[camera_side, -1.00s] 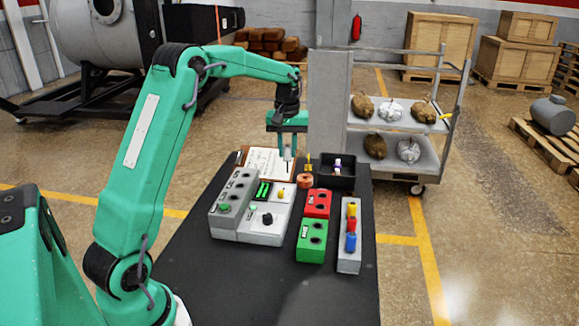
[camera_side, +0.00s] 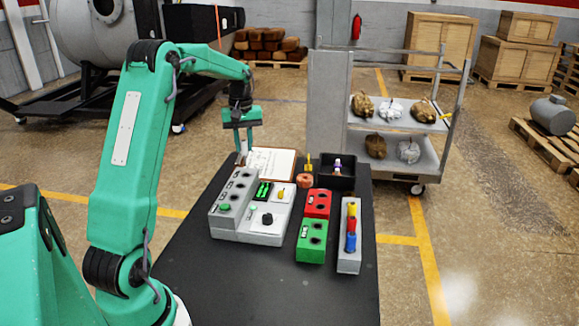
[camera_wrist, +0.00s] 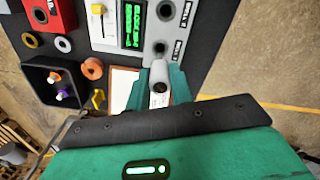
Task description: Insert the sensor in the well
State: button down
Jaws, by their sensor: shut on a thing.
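The sensor (camera_wrist: 159,80) is a pale grey cylinder with a dark end, held between my gripper's two green fingers in the wrist view. My gripper (camera_side: 241,150) is shut on it above the table's far left edge, just beyond the grey console's raised strip (camera_side: 232,196). That strip has several dark round holes and labels. It also shows in the wrist view (camera_wrist: 170,28), with one hole just beyond the sensor. I cannot read which hole is the well. The sensor's lower end is partly hidden in the side view, and I cannot tell whether it touches anything.
A clipboard (camera_side: 273,162) lies to the right of my gripper. Beyond it are a copper ring (camera_side: 305,181) and a black tray (camera_side: 343,182) with small parts. Red (camera_side: 317,203) and green (camera_side: 311,240) blocks stand beside the console. The front of the table is clear.

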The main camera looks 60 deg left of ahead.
aim_at(245, 155)
jog(key=shift+f, duration=0.95)
jog(key=shift+f, duration=2.55)
dwell(2.2)
jog(key=c, duration=0.7)
grip_release()
jog(key=shift+c, duration=0.2)
jog(key=shift+r, duration=0.1)
jog(key=shift+r, duration=2.9)
